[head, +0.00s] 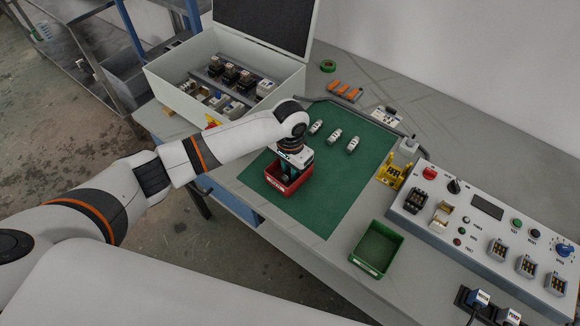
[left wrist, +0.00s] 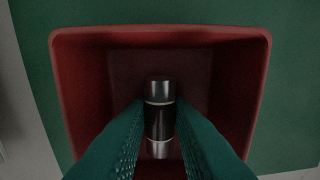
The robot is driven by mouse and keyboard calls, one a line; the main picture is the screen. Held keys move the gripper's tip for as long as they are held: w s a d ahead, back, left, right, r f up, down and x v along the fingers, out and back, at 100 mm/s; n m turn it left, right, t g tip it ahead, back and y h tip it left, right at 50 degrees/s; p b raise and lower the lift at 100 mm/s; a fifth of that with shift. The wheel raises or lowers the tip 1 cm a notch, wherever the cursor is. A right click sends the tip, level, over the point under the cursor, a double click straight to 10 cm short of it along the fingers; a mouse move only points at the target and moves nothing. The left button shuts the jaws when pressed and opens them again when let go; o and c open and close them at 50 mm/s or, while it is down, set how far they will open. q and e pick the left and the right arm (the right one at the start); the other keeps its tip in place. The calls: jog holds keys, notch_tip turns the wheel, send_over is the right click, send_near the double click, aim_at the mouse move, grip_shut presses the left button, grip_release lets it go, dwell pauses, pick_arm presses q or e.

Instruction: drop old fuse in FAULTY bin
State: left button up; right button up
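The old fuse (left wrist: 160,118), a cylinder with silver caps and a dark middle, is between the two green fingers of my left gripper (left wrist: 160,108), which look closed against its sides. The red bin (head: 289,191), taken as the FAULTY bin, stands on the green mat; its label is too small to read. My left gripper (head: 292,170) points down into the bin's opening. In the left wrist view the bin's rim (left wrist: 160,32) surrounds the fuse on the far side and both sides. The head view hides the fuse. My right gripper is not in view.
An open green bin (head: 377,249) stands near the front edge. Three light fuses (head: 335,136) lie on the green mat (head: 345,185). An open grey cabinet (head: 230,52) is behind my left arm. A control panel (head: 480,222) fills the right side.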

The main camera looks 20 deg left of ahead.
pick_arm(q)
jog(key=o, duration=0.4)
jog(key=shift+r, duration=0.1)
notch_tip(320, 180, up, 12)
jog(key=shift+r+b, duration=0.1)
jog(key=shift+b, duration=0.3)
